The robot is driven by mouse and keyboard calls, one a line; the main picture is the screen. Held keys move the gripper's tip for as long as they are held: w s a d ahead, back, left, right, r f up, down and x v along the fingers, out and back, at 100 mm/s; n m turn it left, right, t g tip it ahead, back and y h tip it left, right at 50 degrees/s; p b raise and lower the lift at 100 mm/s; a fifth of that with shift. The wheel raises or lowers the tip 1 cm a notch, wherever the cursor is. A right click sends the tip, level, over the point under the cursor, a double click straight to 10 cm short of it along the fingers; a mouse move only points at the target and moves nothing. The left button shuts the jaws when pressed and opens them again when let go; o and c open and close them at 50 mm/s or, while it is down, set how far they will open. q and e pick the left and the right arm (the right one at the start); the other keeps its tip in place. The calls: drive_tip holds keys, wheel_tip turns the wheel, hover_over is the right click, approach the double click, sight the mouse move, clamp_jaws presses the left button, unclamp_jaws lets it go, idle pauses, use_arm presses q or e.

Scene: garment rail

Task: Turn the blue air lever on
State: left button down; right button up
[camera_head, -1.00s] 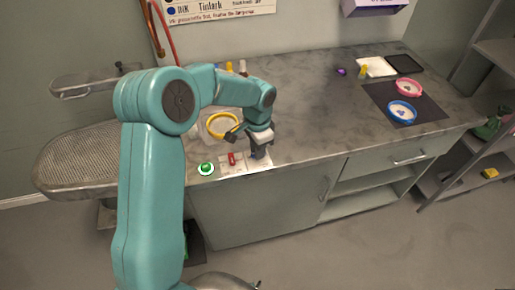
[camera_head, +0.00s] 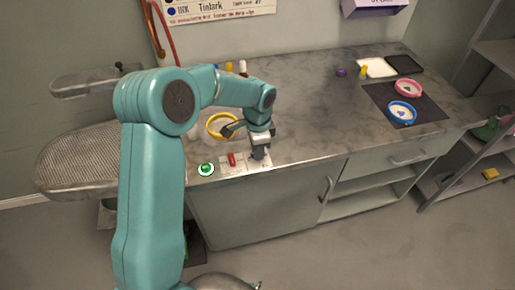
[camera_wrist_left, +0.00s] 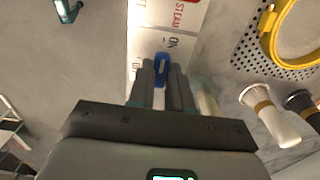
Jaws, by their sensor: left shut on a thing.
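The blue air lever (camera_wrist_left: 162,66) stands on a white control plate (camera_wrist_left: 150,42) marked STEAM and ON in the left wrist view. My left gripper (camera_wrist_left: 161,84) has its two dark fingers on either side of the blue lever and is shut on it. In the head view my left gripper (camera_head: 259,153) is down at the plate (camera_head: 245,167) by the counter's front edge and hides most of the lever. My right gripper is not in view.
A red lever (camera_head: 232,159) and a green button (camera_head: 206,169) sit left of my gripper. A yellow ring (camera_head: 222,124) lies behind it. A pink ring (camera_head: 408,87) and a blue ring (camera_head: 402,112) lie on a dark mat at right. The middle counter is clear.

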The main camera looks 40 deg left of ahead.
use_arm(q)
drive_tip(key=c, duration=1)
unclamp_jaws()
drive_tip(key=shift+w, duration=0.1)
drive_tip(key=shift+c, duration=0.2)
wheel_tip(320, 180, up, 16)
drive_tip(key=shift+r, duration=0.15)
